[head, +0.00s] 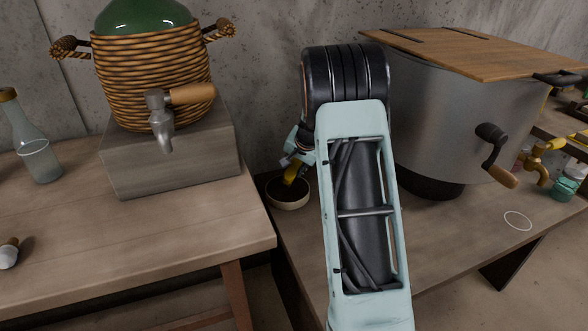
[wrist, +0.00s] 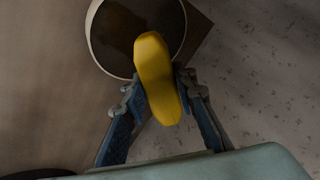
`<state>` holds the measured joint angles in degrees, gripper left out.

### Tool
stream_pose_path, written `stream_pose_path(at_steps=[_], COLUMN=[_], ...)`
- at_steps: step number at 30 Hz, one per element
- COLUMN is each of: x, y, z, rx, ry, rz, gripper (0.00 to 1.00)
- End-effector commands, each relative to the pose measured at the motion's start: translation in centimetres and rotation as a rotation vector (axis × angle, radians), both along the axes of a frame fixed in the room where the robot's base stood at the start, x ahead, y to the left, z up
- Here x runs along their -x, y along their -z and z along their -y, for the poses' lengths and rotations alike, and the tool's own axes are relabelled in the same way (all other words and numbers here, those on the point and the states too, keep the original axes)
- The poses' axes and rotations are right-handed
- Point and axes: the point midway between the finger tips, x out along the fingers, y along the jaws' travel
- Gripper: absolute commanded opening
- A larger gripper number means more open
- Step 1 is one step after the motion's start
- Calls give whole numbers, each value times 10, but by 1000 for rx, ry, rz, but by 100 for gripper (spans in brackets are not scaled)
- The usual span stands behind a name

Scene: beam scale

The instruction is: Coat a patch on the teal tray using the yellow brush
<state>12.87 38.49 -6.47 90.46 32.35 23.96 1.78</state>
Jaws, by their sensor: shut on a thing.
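The yellow brush shows in the wrist view (wrist: 155,75) as a rounded yellow handle between my fingers. My gripper (wrist: 160,88) is shut on it. The brush's lower end is hidden. In the wrist view the handle overlaps a round bowl (wrist: 92,38) with a pale rim and dark inside. In the head view the bowl (head: 290,205) sits at the left end of the right table, and the yellow brush (head: 292,174) is above or in it; I cannot tell whether it touches. My gripper (head: 293,163) is partly hidden by my arm there. I cannot make out a teal tray.
A big metal pot (head: 445,130) with a wooden lid stands behind my arm. A wicker-wrapped jug (head: 155,85) stands on a grey block (head: 170,160) on the left table. A glass bottle (head: 38,150) is at far left. A teal jar (head: 564,188) is at far right.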

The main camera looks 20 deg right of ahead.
Motion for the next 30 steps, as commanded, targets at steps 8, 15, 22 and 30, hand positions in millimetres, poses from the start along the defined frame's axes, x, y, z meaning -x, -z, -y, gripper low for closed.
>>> stream_pose_path(at_steps=[8, 15, 22, 30], x=[-1, -1, 0, 0], y=[-27, -46, -56, -55], z=[0, 0, 0, 0], rx=[1, 1, 0, 0], ry=[0, 0, 0, 0], rz=[2, 2, 1, 1], gripper=[6, 6, 6, 6])
